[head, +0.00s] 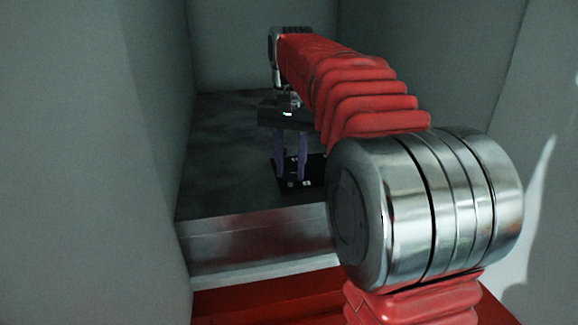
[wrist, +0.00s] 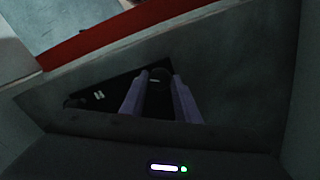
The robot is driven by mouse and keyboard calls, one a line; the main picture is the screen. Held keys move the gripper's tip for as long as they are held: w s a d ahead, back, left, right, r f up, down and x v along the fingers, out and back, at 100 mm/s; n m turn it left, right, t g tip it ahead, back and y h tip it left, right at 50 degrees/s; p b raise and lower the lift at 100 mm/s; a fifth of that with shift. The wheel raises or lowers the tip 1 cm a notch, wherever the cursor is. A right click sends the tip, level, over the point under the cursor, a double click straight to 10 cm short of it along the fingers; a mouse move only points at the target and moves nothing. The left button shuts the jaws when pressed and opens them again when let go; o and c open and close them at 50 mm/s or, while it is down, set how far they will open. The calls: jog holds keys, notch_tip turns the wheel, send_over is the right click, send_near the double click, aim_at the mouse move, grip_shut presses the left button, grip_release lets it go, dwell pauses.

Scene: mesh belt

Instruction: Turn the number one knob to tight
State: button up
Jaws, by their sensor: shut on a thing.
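My gripper (head: 290,177) points down over a small black panel (head: 313,169) with white marks on the dark surface. In the wrist view the two purple fingers of my gripper (wrist: 160,92) stand on either side of a round black knob (wrist: 159,76) with a short light mark on top. The gripper is shut on this knob. The black panel (wrist: 84,105) shows around the fingers, with white marks to the left. Which number the knob bears cannot be read. In the head view the fingers and my arm hide the knob and part of the panel.
Grey walls (head: 262,45) close in the dark surface (head: 222,165) at the left, back and right. A metal front edge (head: 255,245) and a red strip (head: 265,300) lie nearest me. The dark surface left of the panel is clear.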

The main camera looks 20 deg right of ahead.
aim_at(290, 172)
dwell(0.3)
jog(key=o, duration=1)
jog(key=shift+o, duration=0.2)
jog(key=shift+r, duration=0.15)
notch_tip(290, 172, up, 14)
jog(key=shift+f, duration=0.25)
jog(key=shift+a, duration=0.1)
dwell(0.6)
